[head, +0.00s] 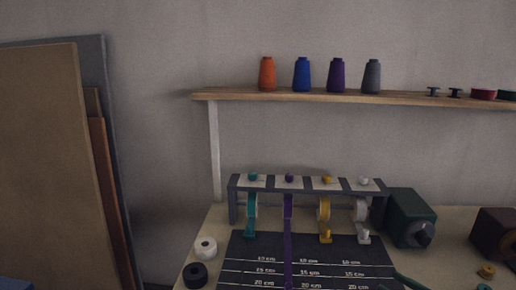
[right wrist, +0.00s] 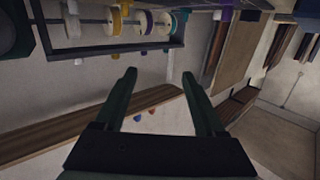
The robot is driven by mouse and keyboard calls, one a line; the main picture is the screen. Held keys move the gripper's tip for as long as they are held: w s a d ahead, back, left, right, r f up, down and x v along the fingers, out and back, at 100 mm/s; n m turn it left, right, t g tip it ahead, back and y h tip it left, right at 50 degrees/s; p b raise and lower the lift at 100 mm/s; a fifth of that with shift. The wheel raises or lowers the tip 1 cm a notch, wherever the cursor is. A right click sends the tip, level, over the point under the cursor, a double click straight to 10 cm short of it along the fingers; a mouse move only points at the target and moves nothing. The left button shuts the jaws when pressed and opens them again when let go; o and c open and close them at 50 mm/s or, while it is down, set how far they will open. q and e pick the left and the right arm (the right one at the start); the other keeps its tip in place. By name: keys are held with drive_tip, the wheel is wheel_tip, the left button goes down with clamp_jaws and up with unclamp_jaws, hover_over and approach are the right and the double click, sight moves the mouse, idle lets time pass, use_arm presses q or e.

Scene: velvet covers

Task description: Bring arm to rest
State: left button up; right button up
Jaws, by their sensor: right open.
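My right gripper (right wrist: 157,78) shows in the right wrist view with its two dark green fingers spread apart and nothing between them. The ribbon rack (right wrist: 110,45) with its spools is in the upper left of that view, beyond the fingers and apart from them. In the head view, a dark green piece (head: 410,283) at the bottom edge, beside the mat, may be part of my right gripper; most of it is cut off. My left gripper is in neither view.
The rack (head: 308,184) stands on the table behind a dark measuring mat (head: 310,257), with a purple ribbon running down over it. A green machine (head: 408,217) stands to its right. Black and white rolls (head: 205,247) lie left. A shelf (head: 330,96) with thread cones is above.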

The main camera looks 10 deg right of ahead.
drive_tip(key=s+a+f+m+g+h, duration=0.1)
drive_tip(key=s+a+f, duration=0.4)
drive_tip(key=a+f, duration=0.25)
drive_tip(key=s+a+f+g+h, duration=0.1)
drive_tip(key=s+a+f+g, duration=0.1)
drive_tip(key=s+a+f, duration=0.4)
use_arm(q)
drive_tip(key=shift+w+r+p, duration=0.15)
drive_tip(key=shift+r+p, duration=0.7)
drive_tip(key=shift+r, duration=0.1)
use_arm(e)
drive_tip(key=s+a+f+m+g+h, duration=0.1)
drive_tip(key=s+a+f+g+h, duration=0.2)
drive_tip(key=s+a+f, duration=0.4)
drive_tip(key=shift+s+a+m, duration=0.3)
drive_tip(key=shift+s+a, duration=0.8)
drive_tip(key=shift+a, duration=0.15)
